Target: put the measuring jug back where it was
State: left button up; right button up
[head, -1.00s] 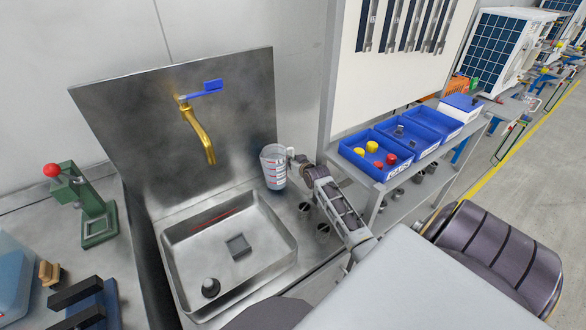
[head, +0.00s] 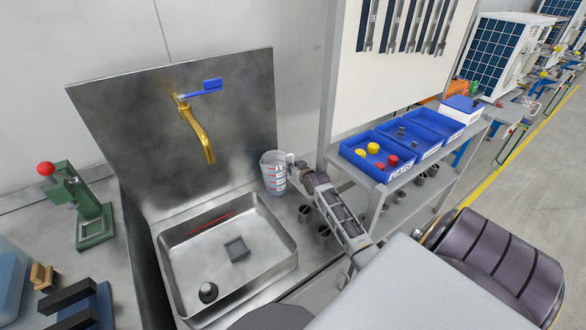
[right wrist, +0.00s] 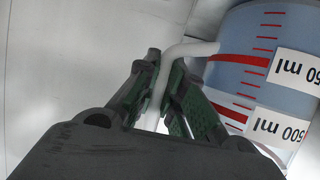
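The measuring jug (head: 274,173) is clear with red marks and white labels. In the head view it is upright at the back right corner of the sink (head: 284,247), near the metal counter. I cannot tell whether its base touches the counter. My right gripper (head: 292,168) is at the jug's right side. In the right wrist view, the fingers (right wrist: 165,80) are closed around the white handle (right wrist: 188,49), with the marked jug body (right wrist: 245,65) to the right. My left gripper is not in view.
A brass tap (head: 201,135) with a blue lever hangs over the sink. Round holders (head: 305,213) stand on the counter right of the sink. Blue bins (head: 375,170) sit on a shelf at the right. A green press (head: 92,222) stands at the left.

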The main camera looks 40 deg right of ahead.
jog(key=o, duration=0.4)
jog(key=shift+r, duration=0.15)
jog(key=shift+s, duration=0.15)
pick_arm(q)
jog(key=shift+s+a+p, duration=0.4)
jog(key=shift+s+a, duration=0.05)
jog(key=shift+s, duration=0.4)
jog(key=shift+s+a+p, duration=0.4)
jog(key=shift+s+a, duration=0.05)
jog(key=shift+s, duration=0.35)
pick_arm(e)
jog(key=v, duration=1.1)
jog(key=shift+s+r, duration=0.15)
jog(key=shift+s, duration=0.15)
jog(key=shift+a, duration=0.15)
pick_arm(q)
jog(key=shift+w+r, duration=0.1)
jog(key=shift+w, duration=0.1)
